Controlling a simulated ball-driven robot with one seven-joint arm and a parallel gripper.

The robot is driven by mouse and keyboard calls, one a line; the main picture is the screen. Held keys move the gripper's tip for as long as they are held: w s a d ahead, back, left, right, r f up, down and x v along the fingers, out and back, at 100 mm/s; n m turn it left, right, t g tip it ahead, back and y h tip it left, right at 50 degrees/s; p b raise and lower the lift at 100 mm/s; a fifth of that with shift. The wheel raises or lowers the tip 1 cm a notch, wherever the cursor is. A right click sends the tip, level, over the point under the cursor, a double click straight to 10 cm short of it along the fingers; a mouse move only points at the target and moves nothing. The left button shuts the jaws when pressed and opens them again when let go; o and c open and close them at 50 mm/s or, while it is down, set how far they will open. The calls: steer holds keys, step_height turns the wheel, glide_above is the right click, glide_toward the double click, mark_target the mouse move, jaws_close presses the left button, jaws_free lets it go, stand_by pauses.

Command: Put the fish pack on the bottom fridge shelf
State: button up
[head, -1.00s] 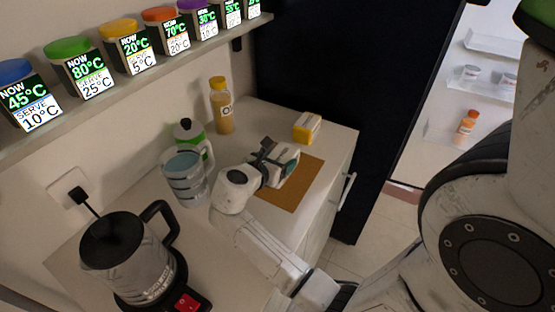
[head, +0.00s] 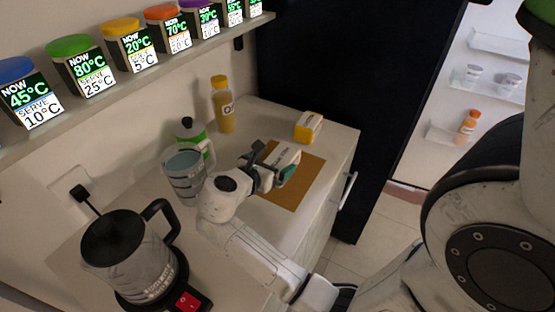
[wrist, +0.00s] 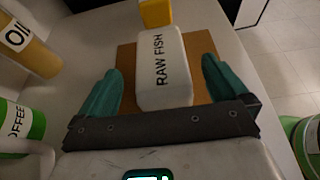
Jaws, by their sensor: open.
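The fish pack (wrist: 165,70) is a white block marked "RAW FISH", lying on a brown mat (wrist: 125,58) on the counter. In the head view the fish pack (head: 285,155) is partly hidden by my gripper (head: 275,175). In the wrist view my gripper (wrist: 162,82) is open, with one green finger on each side of the pack's near end; I cannot tell whether they touch it. The open fridge (head: 480,100) is at the right, with white shelves; its lowest visible shelf (head: 440,136) holds an orange-capped bottle (head: 467,127).
A yellow block (head: 309,127) stands behind the mat. An oil bottle (head: 222,104), a green-and-white coffee container (head: 190,135), a glass jug (head: 184,177) and a kettle (head: 130,260) stand left of my arm. The dark fridge door (head: 320,80) rises behind the counter.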

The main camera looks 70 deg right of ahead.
mark_target(278, 160)
steer(key=v, duration=0.7)
steer(key=p+x, duration=0.5)
steer(key=p, duration=0.1)
steer(key=shift+d+f, duration=0.3)
steer(key=shift+f, duration=0.1)
steer(key=shift+p+x, duration=0.65)
steer(key=shift+x, duration=2.15)
steer(key=shift+s, duration=0.1)
steer(key=shift+c, duration=0.3)
steer(key=c, duration=1.4)
